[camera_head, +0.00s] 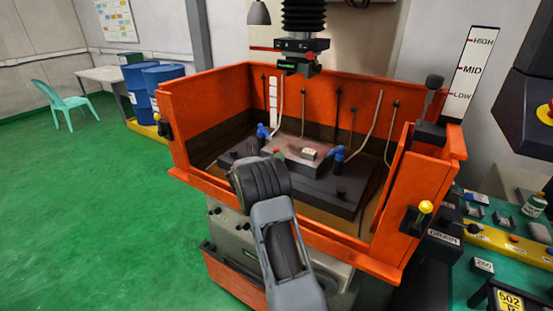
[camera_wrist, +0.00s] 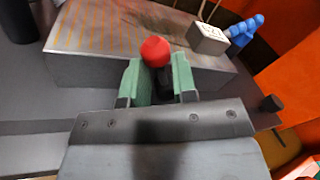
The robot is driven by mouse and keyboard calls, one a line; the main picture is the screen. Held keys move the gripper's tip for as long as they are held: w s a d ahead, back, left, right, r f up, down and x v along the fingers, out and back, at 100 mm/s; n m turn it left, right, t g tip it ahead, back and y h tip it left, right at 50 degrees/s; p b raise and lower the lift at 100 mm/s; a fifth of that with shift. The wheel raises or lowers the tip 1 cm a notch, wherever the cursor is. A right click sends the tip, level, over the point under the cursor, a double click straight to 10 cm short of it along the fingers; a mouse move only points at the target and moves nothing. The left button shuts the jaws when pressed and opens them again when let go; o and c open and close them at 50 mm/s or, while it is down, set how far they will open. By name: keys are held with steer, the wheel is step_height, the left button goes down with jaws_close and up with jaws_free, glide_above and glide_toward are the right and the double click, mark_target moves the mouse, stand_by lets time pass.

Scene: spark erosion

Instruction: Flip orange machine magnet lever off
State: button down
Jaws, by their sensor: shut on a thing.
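The orange machine (camera_head: 222,88) is an open-topped orange tank around a dark base. A grey metal block, the magnet plate (camera_wrist: 110,30), sits on this base. The lever's red ball knob (camera_wrist: 155,51) stands at the near side of the block, on a dark stem. My gripper (camera_wrist: 158,82) has its green fingers on either side of the stem, just below the knob, and is shut on the lever. In the head view my wrist reaches over the tank's front wall and hides most of the fingers. The lever's foot is hidden.
The dark machine head (camera_head: 302,45) hangs above the tank. Yellow-knobbed handles (camera_head: 425,207) are on the walls.

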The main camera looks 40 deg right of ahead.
steer(key=shift+r, duration=0.1)
steer(key=c, duration=0.9)
jaws_free()
steer(key=shift+s+a+b, duration=0.3)
steer(key=shift+a+b, duration=0.15)
steer(key=shift+a, duration=1.85)
steer(key=shift+s+a+b, duration=0.25)
steer(key=shift+a+b, duration=0.2)
steer(key=shift+a, duration=1.8)
steer(key=shift+s+a+b, duration=0.3)
steer(key=shift+a+b, duration=0.15)
steer(key=shift+a, duration=1.85)
